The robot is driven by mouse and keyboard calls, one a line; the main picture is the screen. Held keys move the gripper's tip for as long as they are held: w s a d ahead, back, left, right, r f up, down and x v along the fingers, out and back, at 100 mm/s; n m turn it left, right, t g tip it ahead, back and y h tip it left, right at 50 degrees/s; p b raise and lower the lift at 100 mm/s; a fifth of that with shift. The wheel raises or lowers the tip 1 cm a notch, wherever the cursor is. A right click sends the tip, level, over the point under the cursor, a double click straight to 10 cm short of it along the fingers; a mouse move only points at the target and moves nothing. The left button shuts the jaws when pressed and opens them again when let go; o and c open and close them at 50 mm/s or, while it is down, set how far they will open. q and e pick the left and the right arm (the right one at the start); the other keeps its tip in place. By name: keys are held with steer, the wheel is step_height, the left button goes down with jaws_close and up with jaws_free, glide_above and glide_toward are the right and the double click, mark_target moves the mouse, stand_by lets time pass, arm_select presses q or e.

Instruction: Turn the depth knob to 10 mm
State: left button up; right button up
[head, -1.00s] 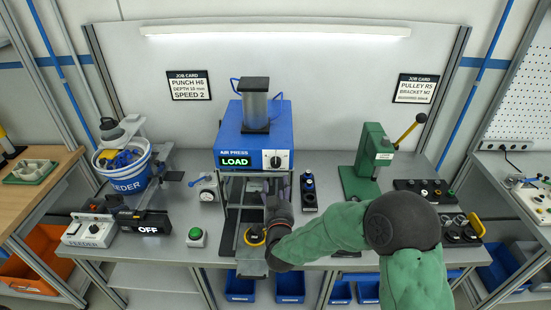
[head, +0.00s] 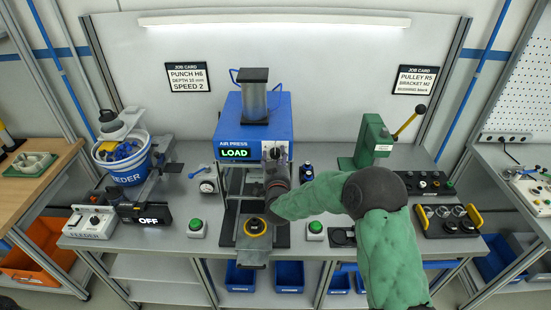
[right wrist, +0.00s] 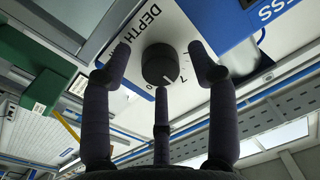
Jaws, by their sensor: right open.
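The depth knob (right wrist: 160,65) is a round black knob on the white panel of the blue air press (head: 230,118). Its white pointer line slants toward the lower right in the right wrist view, near a printed 7. The word DEPTH stands beside it. My right gripper (right wrist: 160,68) is open, with dark fingers on either side of the knob and a third below it. I cannot tell whether they touch it. In the head view the right gripper (head: 277,158) is up at the press panel and covers most of the knob. My left gripper is not in view.
The press display (head: 235,153) reads LOAD. A job card (head: 188,78) reads depth 10 mm. A yellow-ringed part (head: 255,227) sits low in front of the press, with green buttons (head: 197,228) on either side. A green hand press (head: 372,145) stands to the right.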

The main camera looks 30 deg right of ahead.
steer(key=c, duration=1.1)
steer(key=shift+c, duration=0.2)
steer(key=shift+f+m+b, duration=0.1)
steer(key=shift+m+b, duration=0.2)
steer(key=shift+b, duration=0.35)
steer(key=m+b, duration=0.9)
steer(key=b, duration=0.5)
steer(key=shift+f+m+h+b, duration=0.15)
steer(key=shift+m+h+b, duration=0.15)
steer(key=shift+b, duration=0.1)
steer(key=shift+m+b, duration=1.1)
steer(key=shift+b, duration=0.05)
steer(key=shift+r, duration=0.2)
